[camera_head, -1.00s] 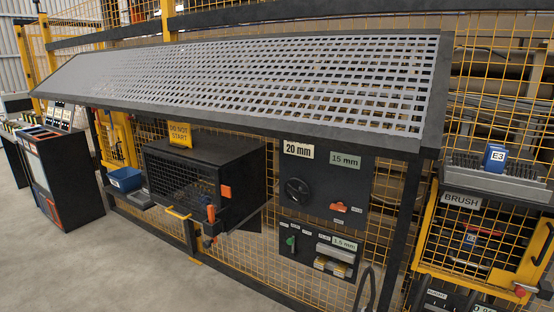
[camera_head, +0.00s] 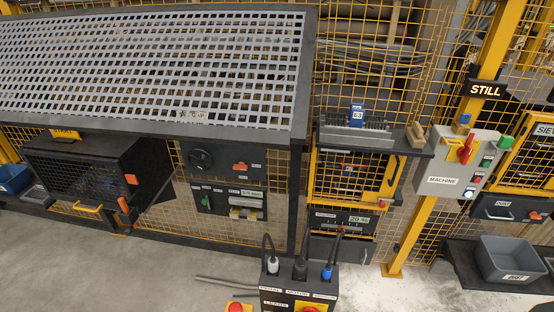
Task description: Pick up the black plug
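A black plug (camera_head: 300,269) stands upright in the top of a dark box (camera_head: 285,297) at the bottom middle of the view. A black cable rises from it. A grey-white plug (camera_head: 272,265) stands to its left and a blue plug (camera_head: 327,272) to its right, each with its own black cable. Small white labels sit on the box below the plugs, too small to read surely. Neither of my grippers is in view.
A red button (camera_head: 236,308) is at the bottom edge, left of the box. A perforated table (camera_head: 150,60) and yellow mesh fence stand behind. A grey machine panel (camera_head: 455,165) and a grey bin (camera_head: 508,259) are at the right. The floor (camera_head: 100,265) is clear at the left.

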